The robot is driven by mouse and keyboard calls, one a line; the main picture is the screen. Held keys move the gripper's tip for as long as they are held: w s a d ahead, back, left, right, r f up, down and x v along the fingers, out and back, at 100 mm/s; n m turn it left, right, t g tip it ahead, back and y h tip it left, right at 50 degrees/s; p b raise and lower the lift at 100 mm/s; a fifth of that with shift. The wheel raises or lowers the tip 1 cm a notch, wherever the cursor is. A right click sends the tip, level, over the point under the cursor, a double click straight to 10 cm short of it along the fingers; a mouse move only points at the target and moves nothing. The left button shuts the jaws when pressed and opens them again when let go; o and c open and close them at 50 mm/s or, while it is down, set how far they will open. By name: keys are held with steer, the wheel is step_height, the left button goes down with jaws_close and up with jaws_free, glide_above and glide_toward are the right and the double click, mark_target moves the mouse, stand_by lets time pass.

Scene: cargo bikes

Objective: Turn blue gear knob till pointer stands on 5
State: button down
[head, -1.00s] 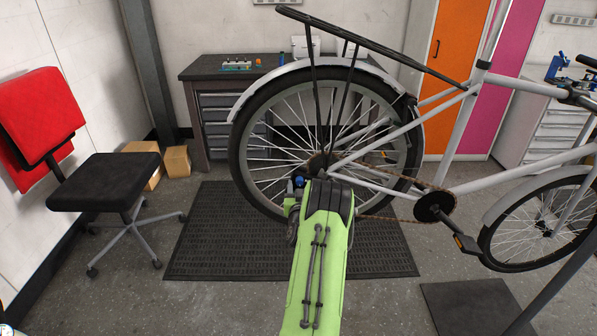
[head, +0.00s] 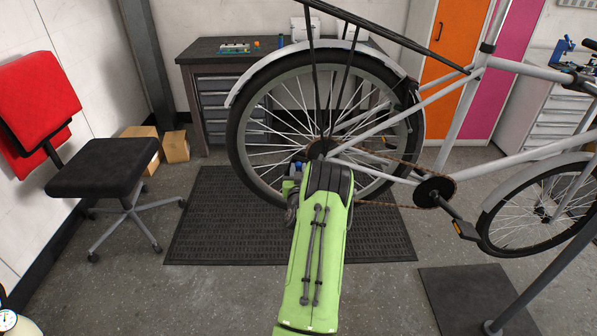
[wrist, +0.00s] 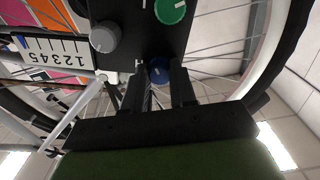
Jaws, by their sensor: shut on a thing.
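The blue gear knob (wrist: 159,68) shows in the wrist view on a dark panel (wrist: 127,33). My gripper (wrist: 161,82) has one dark finger on each side of it and is shut on it. The fingertips hide part of the knob's sides. A white number scale (wrist: 55,54) with digits 1 to 5 is at the left of the wrist view, turned over. A small blue mark shows near its left end, but I cannot tell exactly which digit it stands on. In the head view my green arm hides the gripper and the panel.
A grey knob (wrist: 105,37) and a green knob (wrist: 170,10) sit close by on the panel. The bike's rear wheel (head: 238,140) stands just behind my arm in the head view. A red and black chair (head: 100,165) stands left; a workbench (head: 205,70) is behind.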

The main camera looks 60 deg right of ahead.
steer(key=m+b, duration=0.1)
steer(key=m, duration=0.4)
steer(key=shift+m, duration=0.3)
steer(key=m, duration=0.5)
steer(key=shift+m, duration=0.4)
steer(key=c, duration=0.9)
jaws_free()
